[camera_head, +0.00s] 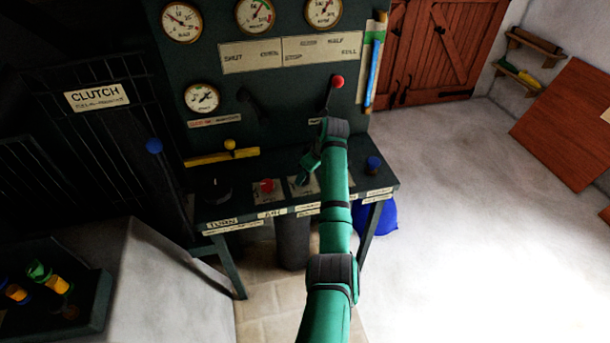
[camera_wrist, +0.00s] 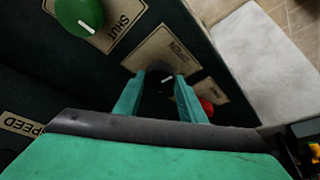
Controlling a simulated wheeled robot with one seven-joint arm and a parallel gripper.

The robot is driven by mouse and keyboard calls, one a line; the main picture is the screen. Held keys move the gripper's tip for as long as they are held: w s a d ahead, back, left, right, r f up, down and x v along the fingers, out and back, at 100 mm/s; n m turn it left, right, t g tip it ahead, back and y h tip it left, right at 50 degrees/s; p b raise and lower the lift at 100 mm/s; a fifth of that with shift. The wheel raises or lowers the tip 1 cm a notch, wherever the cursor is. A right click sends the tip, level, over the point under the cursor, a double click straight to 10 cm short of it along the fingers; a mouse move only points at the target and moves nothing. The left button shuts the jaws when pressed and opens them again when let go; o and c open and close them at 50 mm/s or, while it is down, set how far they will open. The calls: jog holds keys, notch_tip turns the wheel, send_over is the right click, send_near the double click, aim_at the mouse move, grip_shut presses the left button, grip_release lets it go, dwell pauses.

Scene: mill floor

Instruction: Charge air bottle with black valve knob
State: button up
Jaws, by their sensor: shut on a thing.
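My gripper (camera_wrist: 160,90) is shut on a black valve knob (camera_wrist: 164,77) with a white pointer line, and the knob sits on a pale label plate. In the head view my gripper (camera_head: 303,178) reaches down onto the bench top, and my arm hides the held knob. A red knob (camera_wrist: 207,107) is just beside it in the wrist view. A green knob (camera_wrist: 80,14) on a plate marked SHUT is at the upper left. Pressure gauges (camera_head: 255,14) are on the dark panel above the bench. A dark cylinder (camera_head: 292,243) stands under the bench.
Another black knob (camera_head: 215,189) is on the bench's left, a blue one (camera_head: 373,162) on its right. The floor (camera_head: 470,190) at right is clear.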

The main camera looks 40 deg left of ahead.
dwell(0.3)
jog(key=o, duration=1)
jog(key=shift+o, duration=0.2)
jog(key=v, duration=1)
jog(key=shift+d+r, duration=0.25)
jog(key=shift+r, duration=0.1)
